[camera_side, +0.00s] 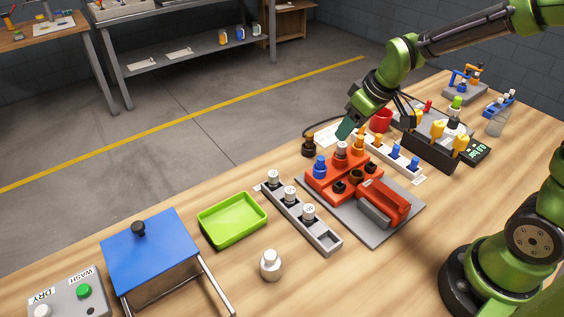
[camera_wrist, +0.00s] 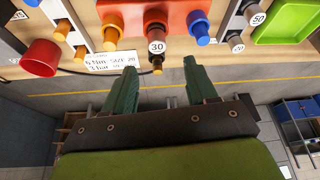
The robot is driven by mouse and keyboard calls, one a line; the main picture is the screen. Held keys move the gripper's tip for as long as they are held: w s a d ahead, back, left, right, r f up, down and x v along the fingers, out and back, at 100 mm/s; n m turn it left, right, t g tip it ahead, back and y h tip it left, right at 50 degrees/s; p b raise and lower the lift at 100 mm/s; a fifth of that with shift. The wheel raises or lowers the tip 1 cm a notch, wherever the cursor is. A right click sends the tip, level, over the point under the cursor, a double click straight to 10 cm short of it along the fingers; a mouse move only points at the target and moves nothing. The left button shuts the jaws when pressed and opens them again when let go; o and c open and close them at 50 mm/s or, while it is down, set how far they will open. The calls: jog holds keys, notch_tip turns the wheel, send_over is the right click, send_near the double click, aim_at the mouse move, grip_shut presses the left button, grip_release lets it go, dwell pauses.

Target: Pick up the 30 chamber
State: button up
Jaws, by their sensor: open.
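The 30 chamber (camera_wrist: 156,46) is a grey-white round cap marked 30, standing in the red fixture (camera_wrist: 172,14) in the wrist view. In the side view, a pale cap (camera_side: 341,148) at the back of the red fixture (camera_side: 352,190) appears to be the same chamber. My gripper (camera_side: 345,131) is just above it. In the wrist view my gripper (camera_wrist: 160,66) is open, its two green fingers apart, with the chamber beyond the tips and roughly between them. The fingers hold nothing.
A blue peg (camera_side: 320,166) and an orange peg (camera_side: 359,142) flank the chamber closely. A grey rack (camera_side: 325,236) holds several white caps. A white rack (camera_side: 379,153) holds orange and blue pegs. A red cup (camera_side: 380,120) and a green tray (camera_side: 232,219) stand nearby.

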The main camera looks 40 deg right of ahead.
aim_at(342, 144)
jog(key=shift+x, duration=1.2)
jog(key=x, duration=0.5)
jog(key=shift+s+d+f, duration=0.15)
jog(key=shift+s, duration=0.2)
jog(key=shift+c, duration=0.2)
grip_shut()
